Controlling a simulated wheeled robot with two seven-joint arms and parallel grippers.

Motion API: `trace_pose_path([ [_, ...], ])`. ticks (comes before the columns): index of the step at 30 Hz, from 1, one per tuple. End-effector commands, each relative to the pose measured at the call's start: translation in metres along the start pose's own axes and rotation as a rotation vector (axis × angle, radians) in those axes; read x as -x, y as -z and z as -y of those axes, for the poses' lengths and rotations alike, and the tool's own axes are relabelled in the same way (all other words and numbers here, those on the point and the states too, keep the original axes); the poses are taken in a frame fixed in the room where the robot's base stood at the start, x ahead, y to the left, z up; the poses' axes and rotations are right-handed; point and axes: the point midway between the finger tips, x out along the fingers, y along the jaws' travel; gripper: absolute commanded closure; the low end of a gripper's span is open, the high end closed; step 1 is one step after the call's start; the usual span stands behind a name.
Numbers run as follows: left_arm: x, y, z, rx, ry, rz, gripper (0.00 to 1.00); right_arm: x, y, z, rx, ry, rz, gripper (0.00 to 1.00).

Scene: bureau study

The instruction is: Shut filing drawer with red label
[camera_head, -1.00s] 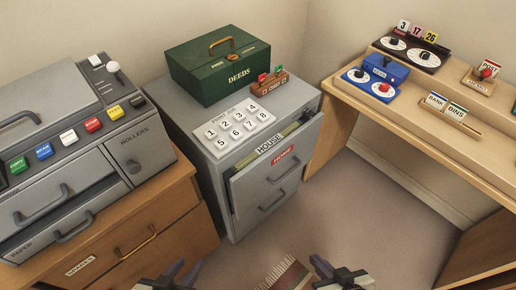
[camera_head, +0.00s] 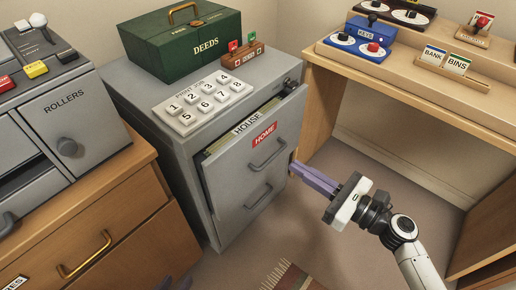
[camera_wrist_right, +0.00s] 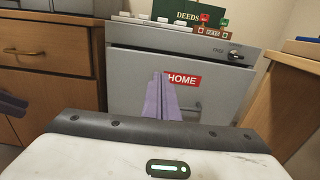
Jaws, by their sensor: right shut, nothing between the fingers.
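The grey filing cabinet's top drawer (camera_head: 283,152) bears a red HOME label (camera_head: 264,134) and stands partly out, with a HOUSE file tab (camera_head: 250,121) showing inside. In the right wrist view its front with the red label (camera_wrist_right: 183,80) lies ahead. I cannot tell whether the tips touch. In the right wrist view the closed fingers (camera_wrist_right: 158,82) overlap the label's left edge.
A lower drawer (camera_head: 245,203) appears shut. A green DEEDS box (camera_head: 185,50) and a numbered keypad (camera_head: 203,105) sit on the cabinet. A wooden desk (camera_head: 325,75) stands right, a wooden drawer unit (camera_head: 130,215) left. Floor before the cabinet is open.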

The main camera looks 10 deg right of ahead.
Motion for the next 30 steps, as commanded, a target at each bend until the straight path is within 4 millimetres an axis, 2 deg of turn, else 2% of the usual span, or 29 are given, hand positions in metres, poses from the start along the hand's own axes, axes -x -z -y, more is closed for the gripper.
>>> trace_pose_path([
  [5, 0.000, 0.000, 0.000, 0.001, -0.001, 0.000, 0.69, -0.024, -0.003, 0.000, -0.007, -0.001, 0.008, 1.00],
  [18, -0.002, 0.002, -0.001, 0.006, -0.003, -0.014, 0.69, -0.113, -0.002, 0.000, -0.004, 0.000, 0.005, 1.00],
  [24, -0.002, 0.003, -0.001, 0.009, -0.004, -0.020, 0.69, -0.133, -0.001, 0.000, -0.003, 0.000, 0.003, 1.00],
  [30, -0.002, 0.002, -0.001, 0.010, -0.004, -0.018, 0.69, -0.138, -0.001, -0.001, -0.003, 0.000, 0.002, 1.00],
])
